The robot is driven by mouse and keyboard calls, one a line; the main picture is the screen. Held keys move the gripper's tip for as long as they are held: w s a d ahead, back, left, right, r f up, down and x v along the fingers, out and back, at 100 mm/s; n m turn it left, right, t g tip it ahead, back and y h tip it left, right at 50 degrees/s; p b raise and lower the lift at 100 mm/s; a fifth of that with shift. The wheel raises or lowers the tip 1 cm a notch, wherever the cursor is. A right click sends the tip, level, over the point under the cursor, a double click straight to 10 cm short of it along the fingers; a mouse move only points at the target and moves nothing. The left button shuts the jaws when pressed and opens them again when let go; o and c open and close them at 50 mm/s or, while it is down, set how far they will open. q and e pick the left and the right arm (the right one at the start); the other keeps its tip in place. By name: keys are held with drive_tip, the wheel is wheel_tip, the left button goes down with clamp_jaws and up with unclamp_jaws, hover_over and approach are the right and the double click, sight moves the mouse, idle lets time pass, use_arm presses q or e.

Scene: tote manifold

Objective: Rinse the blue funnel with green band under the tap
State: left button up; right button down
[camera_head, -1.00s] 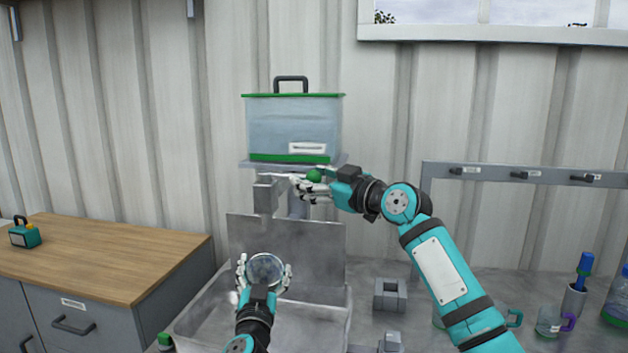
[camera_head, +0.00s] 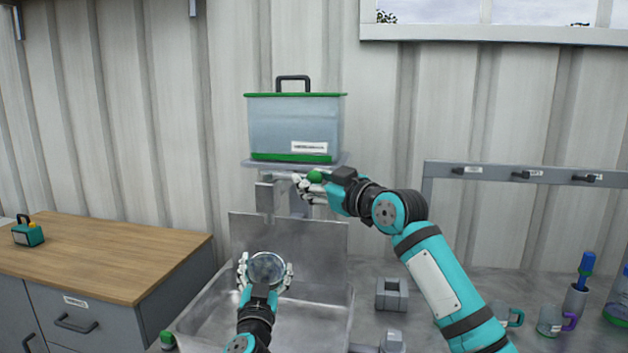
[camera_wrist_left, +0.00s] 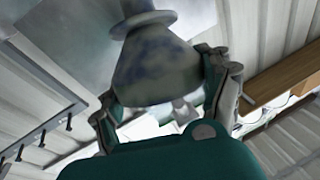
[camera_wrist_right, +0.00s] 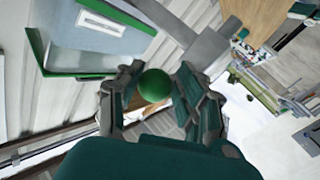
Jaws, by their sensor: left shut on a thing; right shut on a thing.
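The funnel (camera_wrist_left: 155,70) looks grey-blue and mottled in the left wrist view; I cannot make out its green band. In the head view its round mouth (camera_head: 266,268) faces up above the sink (camera_head: 315,310). My left gripper (camera_head: 265,275) is shut on the funnel, fingers on both sides. The grey tap (camera_head: 264,196) is above and behind it, under a raised tank. My right gripper (camera_head: 313,188) is shut on the tap's green ball knob (camera_head: 315,177), which also shows between its fingers in the right wrist view (camera_wrist_right: 154,85). I cannot tell whether water runs.
The clear tank (camera_head: 290,125) with green trim stands on a shelf above the tap. A wooden-topped cabinet (camera_head: 110,260) is at the left. A hook rail (camera_head: 500,172) is at the back right.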

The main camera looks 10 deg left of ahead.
drive_tip(key=shift+s+r+m+t+h, duration=0.35)
drive_tip(key=shift+s+m+t+h, duration=0.35)
drive_tip(key=shift+m+t, duration=0.15)
drive_tip(key=shift+s+r+m+t+h, duration=0.1)
drive_tip(key=shift+s+m+t+h, duration=0.2)
drive_tip(key=shift+t+h, duration=0.35)
drive_tip(key=shift+w, duration=0.1)
drive_tip(key=c, duration=1.1)
unclamp_jaws()
drive_tip(key=shift+o, duration=0.7)
drive_tip(key=shift+w+d+f, duration=0.1)
drive_tip(key=shift+f, duration=0.15)
drive_tip(key=shift+g, duration=0.3)
drive_tip(key=v, duration=1.2)
drive_tip(key=shift+f, duration=0.1)
